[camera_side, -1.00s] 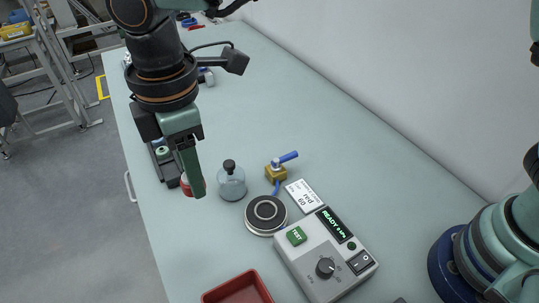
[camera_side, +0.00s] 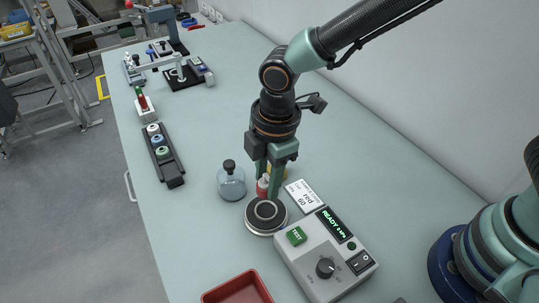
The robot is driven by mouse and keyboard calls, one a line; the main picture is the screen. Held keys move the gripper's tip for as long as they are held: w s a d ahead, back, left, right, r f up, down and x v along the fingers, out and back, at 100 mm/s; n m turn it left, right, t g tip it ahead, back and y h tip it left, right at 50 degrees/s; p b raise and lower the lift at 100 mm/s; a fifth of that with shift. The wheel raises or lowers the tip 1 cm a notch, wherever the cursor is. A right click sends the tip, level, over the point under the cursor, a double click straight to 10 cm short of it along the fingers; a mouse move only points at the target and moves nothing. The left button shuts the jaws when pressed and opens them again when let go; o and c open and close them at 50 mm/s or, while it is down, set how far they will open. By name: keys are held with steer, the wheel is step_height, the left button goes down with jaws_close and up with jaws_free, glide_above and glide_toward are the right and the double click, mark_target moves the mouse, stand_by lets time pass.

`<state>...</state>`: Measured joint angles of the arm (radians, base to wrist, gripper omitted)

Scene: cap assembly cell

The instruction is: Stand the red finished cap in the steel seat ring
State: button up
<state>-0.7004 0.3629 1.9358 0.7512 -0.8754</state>
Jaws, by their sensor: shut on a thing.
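The fingers hide part of the cap. The steel seat ring (camera_side: 251,222) sits on the bench, round with a dark centre. The cap and fingertips are at the ring's far edge in the picture. I cannot tell whether the cap touches the ring or is just above it.
A glass jar (camera_side: 231,183) with a black stopper stands close left of my gripper. A tester box (camera_side: 318,262) is in front right, a red tray (camera_side: 236,290) in front. A white label card (camera_side: 303,196) lies right. A dark rack (camera_side: 165,160) with several caps stands left.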

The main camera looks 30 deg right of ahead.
steer(key=shift+f, duration=2.65)
steer(key=shift+d+f, duration=0.1)
steer(key=shift+f, duration=0.2)
steer(key=shift+f, duration=0.3)
steer(key=shift+w+f, duration=0.1)
steer(key=o, duration=0.9)
steer(key=shift+o, duration=0.2)
